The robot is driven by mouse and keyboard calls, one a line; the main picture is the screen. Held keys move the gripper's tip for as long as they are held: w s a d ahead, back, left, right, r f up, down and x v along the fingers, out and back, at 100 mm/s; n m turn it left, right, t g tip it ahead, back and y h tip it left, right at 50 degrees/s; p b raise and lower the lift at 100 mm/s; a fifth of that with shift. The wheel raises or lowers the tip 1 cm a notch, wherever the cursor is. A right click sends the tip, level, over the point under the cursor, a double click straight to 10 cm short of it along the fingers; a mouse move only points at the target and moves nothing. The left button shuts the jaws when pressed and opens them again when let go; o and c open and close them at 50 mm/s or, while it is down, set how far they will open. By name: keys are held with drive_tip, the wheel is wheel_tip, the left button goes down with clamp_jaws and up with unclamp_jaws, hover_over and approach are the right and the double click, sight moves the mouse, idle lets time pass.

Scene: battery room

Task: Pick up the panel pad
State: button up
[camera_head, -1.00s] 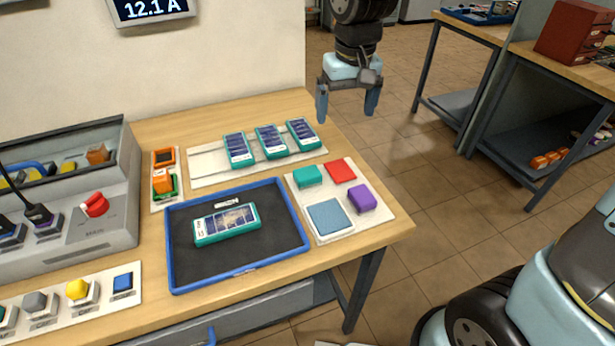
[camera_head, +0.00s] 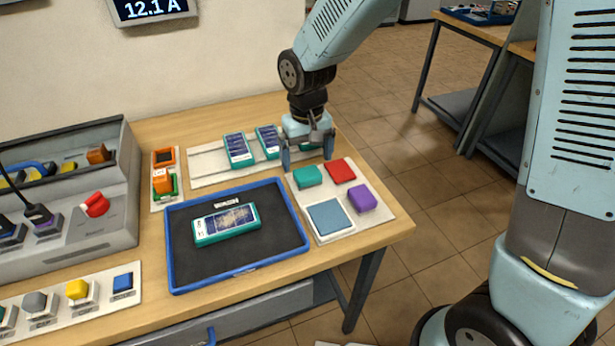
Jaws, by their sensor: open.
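No thing is labelled as the panel pad, and I cannot tell which piece it is. A white board (camera_head: 310,220) at the table's right end carries a teal block (camera_head: 307,177), a flat red square (camera_head: 341,171), a purple block (camera_head: 362,199) and a blue-grey square with a pale border (camera_head: 330,216). My gripper (camera_head: 307,160) is open and empty, pointing down just behind the teal block in the picture. Its height above the table is hard to judge.
A blue-rimmed tray (camera_head: 238,273) holds a teal pack (camera_head: 227,224). More teal packs (camera_head: 238,150) stand on a white strip behind. An orange connector (camera_head: 162,181) and a grey console (camera_head: 80,225) are left. A button strip (camera_head: 60,303) lies in front.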

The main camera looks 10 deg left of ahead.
sight(307, 172)
drive_tip(key=shift+f, duration=2.95)
drive_tip(key=shift+c, duration=0.5)
drive_tip(key=c, duration=1.1)
drive_tip(key=shift+o, duration=0.2)
drive_tip(key=shift+w+r, duration=0.1)
drive_tip(key=shift+r, duration=0.4)
wheel_tip(307, 172, up, 3)
drive_tip(key=shift+f, duration=0.2)
drive_tip(key=s+d+r, duration=0.8)
drive_tip(key=s+r, duration=0.1)
drive_tip(key=s, duration=0.2)
drive_tip(key=shift+s+r, duration=0.25)
drive_tip(key=shift+s, duration=0.15)
